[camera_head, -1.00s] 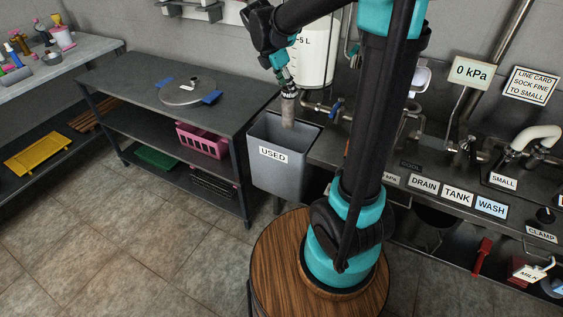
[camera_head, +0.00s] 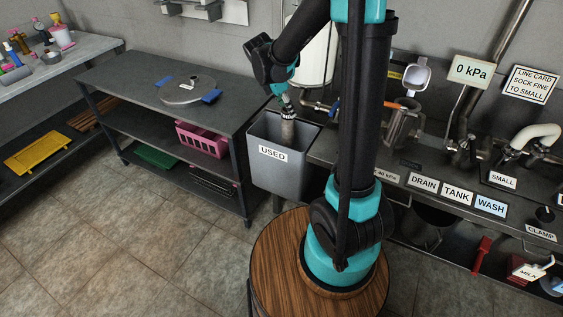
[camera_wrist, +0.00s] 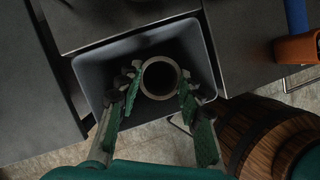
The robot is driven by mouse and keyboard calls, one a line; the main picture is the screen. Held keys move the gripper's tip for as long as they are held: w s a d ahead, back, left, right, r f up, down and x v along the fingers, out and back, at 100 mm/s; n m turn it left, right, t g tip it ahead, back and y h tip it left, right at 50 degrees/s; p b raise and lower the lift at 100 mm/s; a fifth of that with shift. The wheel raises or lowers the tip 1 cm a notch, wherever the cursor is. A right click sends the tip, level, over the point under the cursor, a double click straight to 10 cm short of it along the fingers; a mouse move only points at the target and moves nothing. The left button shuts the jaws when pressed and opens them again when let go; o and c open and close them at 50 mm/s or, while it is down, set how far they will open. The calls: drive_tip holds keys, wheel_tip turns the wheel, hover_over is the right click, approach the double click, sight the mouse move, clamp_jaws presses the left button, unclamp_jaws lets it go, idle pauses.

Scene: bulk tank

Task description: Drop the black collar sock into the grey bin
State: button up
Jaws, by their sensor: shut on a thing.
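My gripper (camera_head: 288,112) is shut on the sock (camera_head: 289,130), a grey-brown tube hanging upright. The sock's lower part is inside the mouth of the grey bin (camera_head: 275,176), which is labelled USED. In the wrist view my gripper (camera_wrist: 160,88) has its green-padded fingers on both sides of the sock's round open collar (camera_wrist: 145,84), with a dark hollow inside. The collar's colour is hard to tell there. The grey bin (camera_wrist: 203,62) surrounds the sock on the far side in that view. The sock's lower end is hidden in the bin.
A dark shelf unit (camera_head: 110,78) with a steel lid (camera_head: 187,92) on top stands left of the bin. A steel bench with pipes and labels such as DRAIN (camera_head: 423,181) is on the right. A round wooden stand (camera_head: 285,262) is below my arm.

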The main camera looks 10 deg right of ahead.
drive_tip(key=shift+f, duration=0.15)
drive_tip(key=o, duration=1.2)
drive_tip(key=shift+o, duration=0.2)
drive_tip(key=v, duration=1.2)
drive_tip(key=shift+s, duration=0.1)
drive_tip(key=s+d+f+m+t+y, duration=0.1)
drive_tip(key=s+d+f+m, duration=0.3)
drive_tip(key=s+f+m, duration=0.4)
drive_tip(key=s+d+f+m+t+y, duration=0.1)
drive_tip(key=s+d+f+m+y, duration=0.2)
drive_tip(key=s+f+m, duration=0.4)
drive_tip(key=s+d+m, duration=0.1)
drive_tip(key=s+m, duration=0.3)
drive_tip(key=m, duration=0.3)
drive_tip(key=shift+s+d+f+m, duration=0.35)
drive_tip(key=shift+s+m, duration=0.05)
